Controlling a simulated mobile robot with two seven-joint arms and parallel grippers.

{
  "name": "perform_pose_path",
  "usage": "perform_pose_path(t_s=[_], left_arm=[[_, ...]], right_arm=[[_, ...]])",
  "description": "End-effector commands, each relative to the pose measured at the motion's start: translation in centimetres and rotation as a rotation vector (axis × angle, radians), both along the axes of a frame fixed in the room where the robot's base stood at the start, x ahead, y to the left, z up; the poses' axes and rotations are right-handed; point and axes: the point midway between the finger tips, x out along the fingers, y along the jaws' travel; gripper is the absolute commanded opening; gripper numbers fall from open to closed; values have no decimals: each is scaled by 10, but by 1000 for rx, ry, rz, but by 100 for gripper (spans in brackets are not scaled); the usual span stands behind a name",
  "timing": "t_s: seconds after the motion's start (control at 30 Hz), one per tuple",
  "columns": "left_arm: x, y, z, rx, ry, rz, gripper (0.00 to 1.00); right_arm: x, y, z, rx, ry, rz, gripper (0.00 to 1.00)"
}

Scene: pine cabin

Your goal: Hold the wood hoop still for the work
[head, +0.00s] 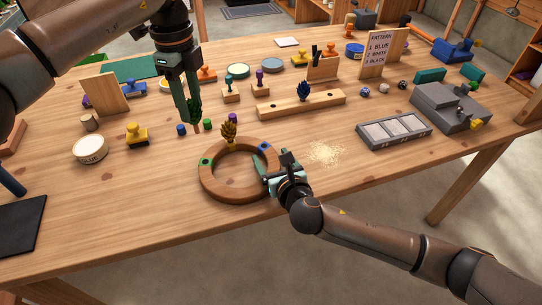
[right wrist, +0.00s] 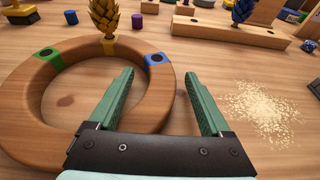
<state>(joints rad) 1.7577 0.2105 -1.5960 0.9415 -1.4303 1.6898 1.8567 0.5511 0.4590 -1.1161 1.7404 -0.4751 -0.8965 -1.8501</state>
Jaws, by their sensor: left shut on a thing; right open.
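The wood hoop (head: 215,186) lies flat on the table; it also shows in the right wrist view (right wrist: 30,120). Its rim carries green (right wrist: 45,57), yellow (right wrist: 108,47) and blue (right wrist: 157,59) patches with dark holes. A yellow cone-like piece (head: 229,133) stands upright at the yellow patch. My right gripper (head: 262,172) is open at the hoop's right side, one finger over the hoop and the other outside it, with rim between them. My left gripper (head: 194,118) is shut on a dark green cone-like piece (head: 195,107), above the table behind the hoop.
A wooden bar (head: 275,106) behind the hoop holds a blue cone-like piece (head: 304,91). Pale shavings (head: 325,154) lie right of my right gripper. A grey tray (head: 393,131) and a pattern sign (head: 382,52) stand farther right.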

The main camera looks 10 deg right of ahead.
Motion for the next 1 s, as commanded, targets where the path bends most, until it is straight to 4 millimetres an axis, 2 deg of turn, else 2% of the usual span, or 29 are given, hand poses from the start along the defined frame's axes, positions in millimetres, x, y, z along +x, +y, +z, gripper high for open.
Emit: perform_pose_path(t_s=[0.17, 0.47, 1.0], left_arm=[[0, 0, 0, 0, 0, 0, 0], [0, 0, 0, 0, 0, 0, 0], [0, 0, 0, 0, 0, 0, 0]], right_arm=[[10, 2, -3, 1, 0, 0, 82], [11, 2, -3, 1, 0, 0, 82], [11, 2, -4, -2, 2, -1, 22]])
